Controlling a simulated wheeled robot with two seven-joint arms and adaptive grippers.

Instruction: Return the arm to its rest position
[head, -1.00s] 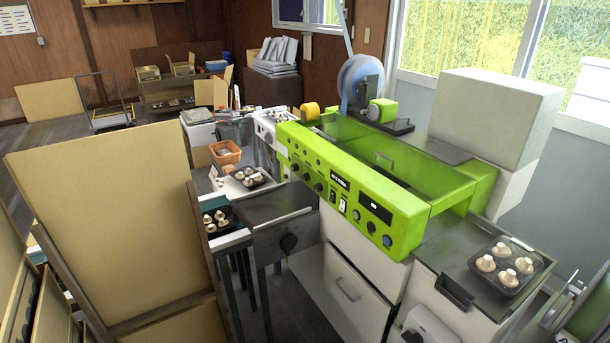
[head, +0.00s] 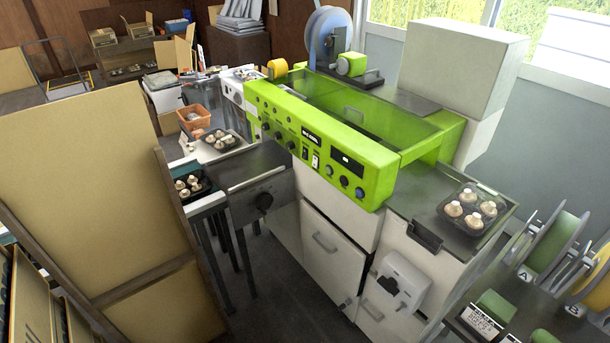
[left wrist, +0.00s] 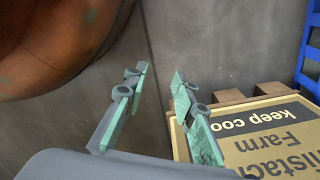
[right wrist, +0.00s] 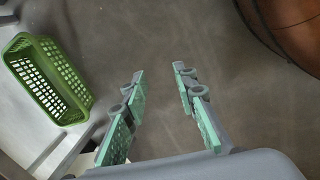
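My left gripper (left wrist: 158,85) shows in the left wrist view with its two green-padded fingers apart and nothing between them. A cardboard box (left wrist: 262,140) with printed lettering lies beside and below its right finger. My right gripper (right wrist: 160,82) shows in the right wrist view, also with its fingers apart and empty, over bare grey floor (right wrist: 165,40). Neither arm shows in the head view.
A green packing machine (head: 325,140) stands in the middle, with a tray of mushrooms (head: 472,209) at its right end. More mushroom trays (head: 221,141) sit at its left. A tall board (head: 80,180) stands front left. A green basket (right wrist: 48,78) is left of my right gripper.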

